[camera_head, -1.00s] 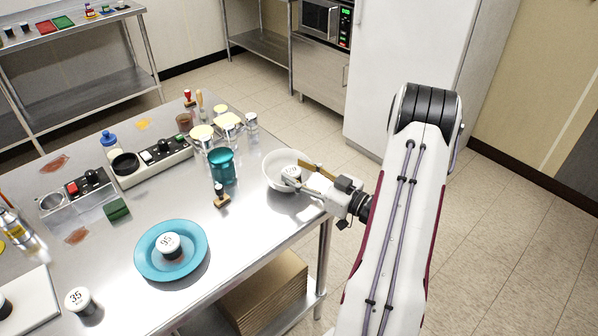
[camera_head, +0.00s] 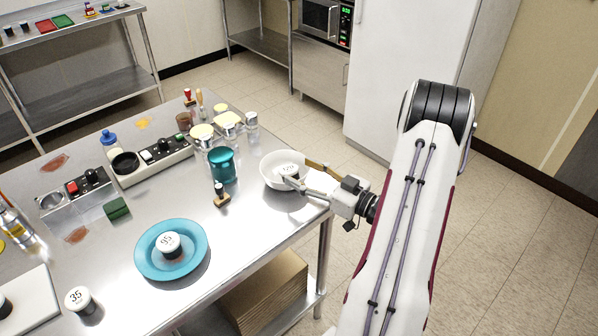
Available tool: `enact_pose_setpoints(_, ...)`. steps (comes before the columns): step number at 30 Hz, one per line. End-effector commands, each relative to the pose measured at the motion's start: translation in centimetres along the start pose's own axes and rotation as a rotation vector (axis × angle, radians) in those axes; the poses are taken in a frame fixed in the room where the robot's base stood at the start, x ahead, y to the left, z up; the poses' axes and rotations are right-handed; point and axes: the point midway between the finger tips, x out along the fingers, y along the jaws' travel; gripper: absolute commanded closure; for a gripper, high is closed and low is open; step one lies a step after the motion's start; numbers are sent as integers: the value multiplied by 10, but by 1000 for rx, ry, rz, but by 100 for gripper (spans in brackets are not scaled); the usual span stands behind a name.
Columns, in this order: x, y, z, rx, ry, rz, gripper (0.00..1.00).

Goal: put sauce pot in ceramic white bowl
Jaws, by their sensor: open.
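The ceramic white bowl (camera_head: 268,184) stands near the table's right edge. A small pot with a white lid marked 120 (camera_head: 288,169), which looks like the sauce pot, is inside the bowl. Its lower part is hidden by the bowl wall and a finger. My gripper (camera_head: 298,171) reaches in from the right, at the bowl's right rim. Its fingers are apart, with one tip in front of the pot and the other behind it at the right. I cannot tell whether a finger touches the pot or bowl.
A teal plate (camera_head: 145,262) holds a pot marked 95 (camera_head: 168,244). A pot marked 35 (camera_head: 80,301) stands at the front left. A teal canister (camera_head: 222,166) and a stamp (camera_head: 221,196) are left of the bowl.

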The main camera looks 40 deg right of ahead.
Motion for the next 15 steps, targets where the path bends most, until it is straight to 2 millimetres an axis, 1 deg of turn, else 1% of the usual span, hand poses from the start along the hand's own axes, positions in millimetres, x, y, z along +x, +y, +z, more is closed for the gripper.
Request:
enact_pose_setpoints(1, -7, 1, -1, -1, 1, 5, 46)
enact_pose_setpoints(15, -61, 2, -2, -3, 3, 5, 46)
